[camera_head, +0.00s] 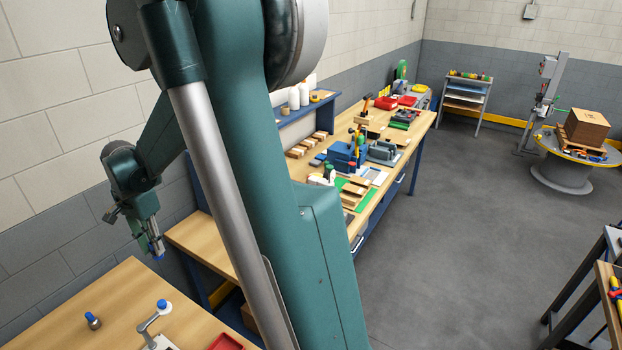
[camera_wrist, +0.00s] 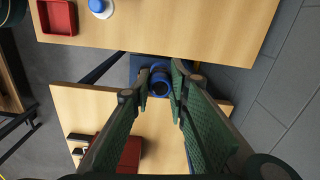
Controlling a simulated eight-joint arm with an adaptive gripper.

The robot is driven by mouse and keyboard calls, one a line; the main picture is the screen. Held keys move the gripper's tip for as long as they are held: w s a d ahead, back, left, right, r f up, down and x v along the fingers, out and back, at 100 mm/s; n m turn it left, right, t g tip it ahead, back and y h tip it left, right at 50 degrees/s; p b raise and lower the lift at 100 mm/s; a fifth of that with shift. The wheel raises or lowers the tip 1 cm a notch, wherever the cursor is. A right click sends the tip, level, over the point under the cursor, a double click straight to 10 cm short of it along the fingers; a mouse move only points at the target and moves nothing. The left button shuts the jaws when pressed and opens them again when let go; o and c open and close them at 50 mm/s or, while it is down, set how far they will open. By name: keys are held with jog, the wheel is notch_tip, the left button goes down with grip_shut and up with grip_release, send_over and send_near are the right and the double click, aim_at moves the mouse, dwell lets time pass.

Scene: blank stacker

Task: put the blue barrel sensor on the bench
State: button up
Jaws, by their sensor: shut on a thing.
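My gripper (camera_head: 154,246) hangs at the left in the head view, pointing down, shut on the blue barrel sensor (camera_head: 158,257). In the wrist view the sensor (camera_wrist: 160,83) shows as a blue ring with a dark centre between the two green fingers (camera_wrist: 161,88). It is held in the air, clear of the wooden tops. One wooden bench top (camera_head: 70,318) is at the lower left of the head view. Another wooden bench (camera_head: 197,238) lies beyond it. I cannot tell which bench the task means.
A small grey cylinder with a blue top (camera_head: 93,321), a crank with a blue knob (camera_head: 163,306) and a red tray (camera_head: 226,342) stand on the near top. The farther bench holds tools, bins and wooden blocks. My arm hides the middle of the head view.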

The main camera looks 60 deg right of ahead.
jog(key=w+d+f+p, duration=0.15)
jog(key=w+d, duration=0.35)
jog(key=d, duration=0.8)
jog(key=w+d+f, duration=0.3)
jog(key=w+d, duration=0.2)
jog(key=d, duration=0.8)
jog(key=shift+w+d+f, duration=0.15)
jog(key=shift+f, duration=2.4)
jog(key=shift+f, duration=0.1)
jog(key=shift+f, duration=3.05)
jog(key=shift+f, duration=0.1)
jog(key=shift+f, duration=1.75)
jog(key=shift+f, duration=0.15)
